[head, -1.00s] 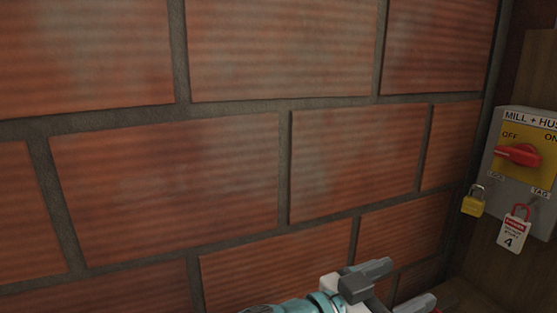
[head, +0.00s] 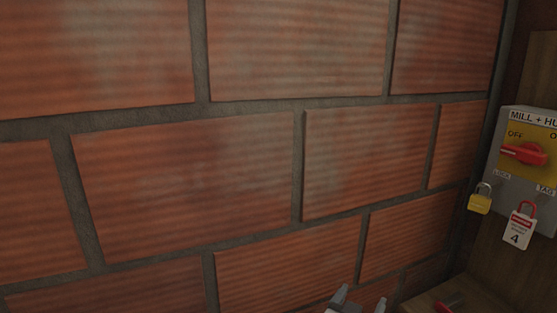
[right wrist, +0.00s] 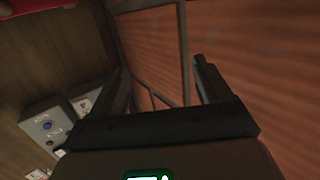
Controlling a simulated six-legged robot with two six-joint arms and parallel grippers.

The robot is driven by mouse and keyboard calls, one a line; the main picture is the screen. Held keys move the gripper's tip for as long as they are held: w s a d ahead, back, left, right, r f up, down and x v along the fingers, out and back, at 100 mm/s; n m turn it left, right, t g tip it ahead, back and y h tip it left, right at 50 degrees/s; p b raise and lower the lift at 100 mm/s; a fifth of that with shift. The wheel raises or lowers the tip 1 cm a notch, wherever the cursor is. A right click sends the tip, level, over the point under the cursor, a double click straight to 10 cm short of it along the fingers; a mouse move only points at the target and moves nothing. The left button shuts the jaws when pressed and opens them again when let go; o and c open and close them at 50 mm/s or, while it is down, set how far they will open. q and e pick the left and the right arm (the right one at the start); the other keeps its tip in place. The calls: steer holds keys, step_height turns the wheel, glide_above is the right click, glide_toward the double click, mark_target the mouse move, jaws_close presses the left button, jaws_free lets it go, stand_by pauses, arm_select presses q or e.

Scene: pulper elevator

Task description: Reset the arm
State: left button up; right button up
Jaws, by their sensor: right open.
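My right gripper (head: 360,302) shows only by its fingertips at the bottom edge of the head view, in front of the brick wall. In the right wrist view its two dark fingers (right wrist: 160,75) stand apart with nothing between them. The rest of my right arm is below the head view. My left gripper is in neither view.
A brick wall (head: 365,160) fills most of the head view. At right is a grey switch box (head: 508,190) with a red handle (head: 524,153) pointing to OFF. A yellow padlock (head: 480,204) and a red padlock with a white tag (head: 517,232) hang there. A red item (head: 449,303) lies on a wooden ledge.

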steer(key=s+a+f+n+g+y, duration=0.15)
steer(key=f+y, duration=0.25)
steer(key=f, duration=0.6)
steer(key=s+f+n+g+y, duration=0.2)
steer(key=s+f+g+y, duration=0.15)
steer(key=f, duration=0.75)
steer(key=s+a+f+g+y, duration=0.1)
steer(key=s+f+g, duration=0.3)
steer(key=s, duration=0.7)
steer(key=s+a+f+g+y, duration=0.2)
steer(key=s+f+g+y, duration=0.2)
steer(key=s+f, duration=0.5)
steer(key=s, duration=0.2)
steer(key=shift+s+a+n+g, duration=0.25)
steer(key=shift+s+n+g, duration=0.1)
steer(key=shift+s+g, duration=0.05)
steer(key=shift+y, duration=0.25)
steer(key=c, duration=0.7)
steer(key=shift+o, duration=0.2)
